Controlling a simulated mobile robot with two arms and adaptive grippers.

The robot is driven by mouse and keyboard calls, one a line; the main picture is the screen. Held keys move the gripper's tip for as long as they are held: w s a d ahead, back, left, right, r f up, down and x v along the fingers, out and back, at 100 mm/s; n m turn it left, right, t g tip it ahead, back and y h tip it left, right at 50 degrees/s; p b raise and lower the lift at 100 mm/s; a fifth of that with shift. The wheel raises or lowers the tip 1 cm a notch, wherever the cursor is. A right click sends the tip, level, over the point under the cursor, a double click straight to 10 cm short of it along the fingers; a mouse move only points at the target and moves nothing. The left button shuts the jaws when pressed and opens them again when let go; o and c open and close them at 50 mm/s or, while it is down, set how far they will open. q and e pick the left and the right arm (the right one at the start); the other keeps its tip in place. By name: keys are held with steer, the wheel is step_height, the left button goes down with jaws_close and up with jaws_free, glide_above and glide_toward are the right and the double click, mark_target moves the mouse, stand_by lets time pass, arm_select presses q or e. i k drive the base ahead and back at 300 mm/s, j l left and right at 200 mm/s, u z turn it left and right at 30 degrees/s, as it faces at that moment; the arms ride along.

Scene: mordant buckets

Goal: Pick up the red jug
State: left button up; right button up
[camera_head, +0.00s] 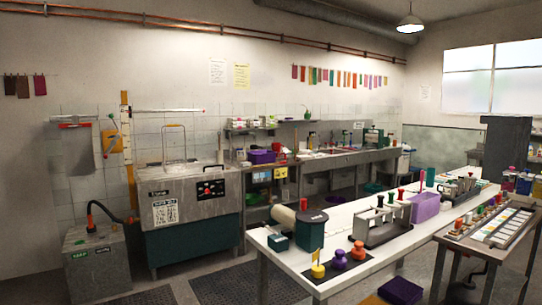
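I cannot clearly make out a red jug from this distance. Several small red things stand on the long white table (262,236). One red object (303,204) shows behind a dark green drum. A red-topped piece (401,194) stands farther back by a metal rack, and a slim red upright item (422,176) is near a lilac bin. An orange-red knobbed piece (358,250) is at the table's near end. Neither of my grippers shows in this view.
A purple knobbed piece (339,259), a yellow one (318,270) and the green drum (311,228) crowd the table's near end. A second table (478,246) stands at right. A large steel vat (187,190) is at left. Dark floor mats (247,284) lie between.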

mark_target(276, 147)
steer(key=i+j+u, duration=0.1)
steer(key=i+u, duration=0.3)
steer(key=i, duration=0.3)
steer(key=i+l+u, duration=0.1)
steer(key=i+u, duration=0.35)
steer(key=i, duration=0.2)
steer(key=i+j, duration=0.15)
steer(key=i, duration=1.05)
steer(key=i+j+u, duration=0.15)
steer(key=i, duration=1.1)
steer(key=i+l+z, duration=0.15)
steer(key=i+z, duration=1)
steer(key=i+j+z, duration=0.35)
steer(key=i+l+z, duration=0.2)
steer(key=z, duration=0.15)
steer(key=i+z, duration=0.7)
steer(key=i+l+u, duration=0.25)
steer(key=i, duration=0.25)
steer(key=i+l+u, duration=0.2)
steer(key=i, duration=0.25)
steer(key=j, duration=0.1)
